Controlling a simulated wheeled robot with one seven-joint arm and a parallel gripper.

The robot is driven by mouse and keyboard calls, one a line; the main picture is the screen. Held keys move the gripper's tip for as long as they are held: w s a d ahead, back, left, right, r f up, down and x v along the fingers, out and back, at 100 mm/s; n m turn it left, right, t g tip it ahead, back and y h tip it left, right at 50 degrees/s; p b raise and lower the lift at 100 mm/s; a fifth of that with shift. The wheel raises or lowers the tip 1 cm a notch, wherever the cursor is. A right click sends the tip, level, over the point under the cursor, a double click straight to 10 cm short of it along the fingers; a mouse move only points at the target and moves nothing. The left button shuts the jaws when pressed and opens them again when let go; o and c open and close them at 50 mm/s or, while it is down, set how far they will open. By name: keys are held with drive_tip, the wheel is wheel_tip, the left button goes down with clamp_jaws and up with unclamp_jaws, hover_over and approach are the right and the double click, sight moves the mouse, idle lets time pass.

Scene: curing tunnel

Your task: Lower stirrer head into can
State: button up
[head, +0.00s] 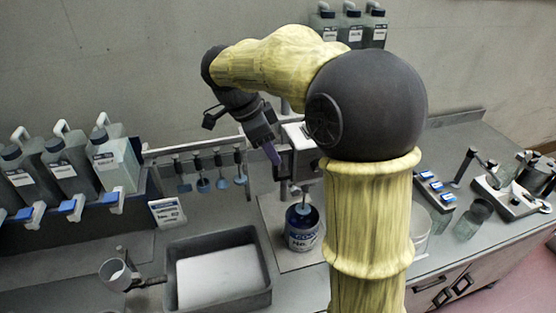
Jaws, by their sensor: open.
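The stirrer head (303,152), a white and grey box, sits on an upright stand behind my arm, which hides part of its right side. My gripper (272,153) points down at the left side of the stirrer head. It is open, and whether it touches the head is unclear.
A grey tray (218,308) lies front left of the can. A rack of hanging stirring tools (204,184) and several jugs (115,162) with taps stand at the left. A small card (167,212) stands below the rack. Glass jars (473,218) and a balance-like device (510,200) stand at the right.

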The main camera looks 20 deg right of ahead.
drive_tip(key=x, duration=0.5)
drive_tip(key=shift+d+f+p, duration=0.1)
drive_tip(key=shift+f+p, duration=0.1)
drive_tip(key=shift+p, duration=0.1)
clamp_jaws()
